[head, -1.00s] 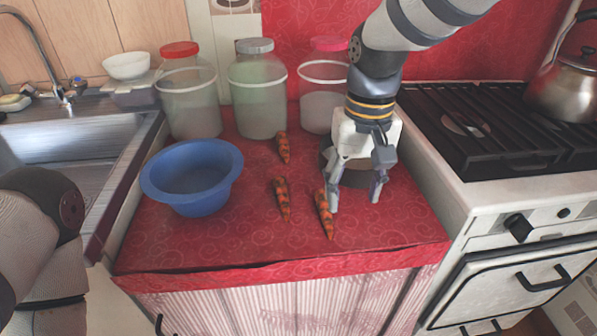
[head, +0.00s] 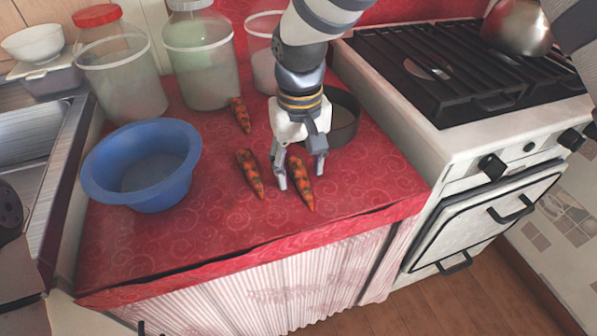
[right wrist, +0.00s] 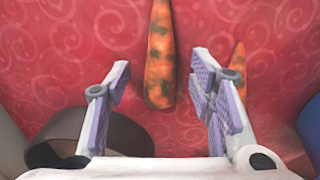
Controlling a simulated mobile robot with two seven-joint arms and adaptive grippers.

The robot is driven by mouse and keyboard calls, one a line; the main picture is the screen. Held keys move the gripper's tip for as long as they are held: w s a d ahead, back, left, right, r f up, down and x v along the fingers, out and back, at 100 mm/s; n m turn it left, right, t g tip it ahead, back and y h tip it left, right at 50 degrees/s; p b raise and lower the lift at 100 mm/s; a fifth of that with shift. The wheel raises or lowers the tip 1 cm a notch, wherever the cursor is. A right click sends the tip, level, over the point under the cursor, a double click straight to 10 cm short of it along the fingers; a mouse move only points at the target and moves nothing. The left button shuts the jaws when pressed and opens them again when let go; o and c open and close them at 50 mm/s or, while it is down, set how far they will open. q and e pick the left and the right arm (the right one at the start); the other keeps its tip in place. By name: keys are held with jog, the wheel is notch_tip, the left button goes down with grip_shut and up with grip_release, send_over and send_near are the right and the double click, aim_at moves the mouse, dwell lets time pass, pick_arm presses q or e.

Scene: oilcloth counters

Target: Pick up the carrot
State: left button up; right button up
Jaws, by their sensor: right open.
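Three orange carrots with dark patches lie on the red counter cloth. The front right carrot (head: 301,186) has my right gripper (head: 301,178) above it, fingers apart and pointing down on either side. In the right wrist view this carrot (right wrist: 158,62) reaches in between the open fingertips (right wrist: 161,75), with nothing gripped. A second carrot (head: 249,173) lies just left of the gripper, and one (right wrist: 238,66) shows beside the right finger in the wrist view. The third carrot (head: 241,115) lies farther back. My left gripper is out of view.
A blue bowl (head: 142,165) stands on the left of the counter. A dark round pan (head: 345,118) sits right behind the gripper. Several lidded jars (head: 203,65) line the back. A stove (head: 450,120) is at right, a sink (head: 35,135) at left. The front cloth is clear.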

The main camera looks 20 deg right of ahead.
aim_at(299, 168)
grip_shut()
dwell(0.3)
jog(key=shift+r, duration=0.2)
notch_tip(299, 168, up, 3)
jog(key=shift+w+f, duration=0.1)
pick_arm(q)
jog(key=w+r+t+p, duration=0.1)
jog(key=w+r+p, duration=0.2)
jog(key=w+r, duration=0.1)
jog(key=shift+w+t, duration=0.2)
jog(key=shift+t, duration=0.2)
pick_arm(e)
jog(key=s+d+r, duration=0.4)
jog(key=s+r, duration=0.5)
jog(key=s, duration=0.4)
jog(key=shift+s+r, duration=0.3)
jog(key=shift+r, duration=0.05)
